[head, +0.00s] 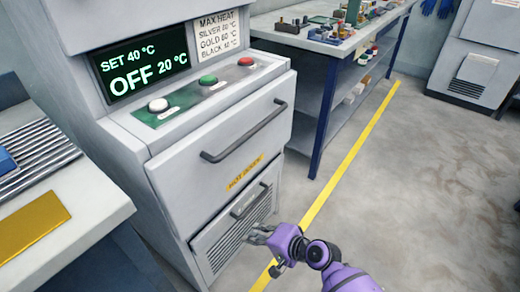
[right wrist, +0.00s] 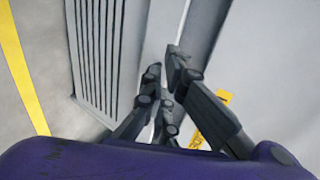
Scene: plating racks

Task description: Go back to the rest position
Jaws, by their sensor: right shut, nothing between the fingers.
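My right gripper (head: 258,235) is low in front of the oven cabinet (head: 215,165), near its lower vented panel. In the right wrist view my right gripper (right wrist: 168,72) has its fingers close together and nothing between them. The vented panel (right wrist: 98,45) and a bit of the yellow label show close by there. I cannot tell whether the fingers touch the cabinet. My left gripper is not in view.
The upper drawer handle (head: 245,135) and lower handle (head: 250,202) stick out from the cabinet front. A side table (head: 75,200) is at the left. A workbench (head: 310,42) stands behind. The floor at the right (head: 425,180) is clear.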

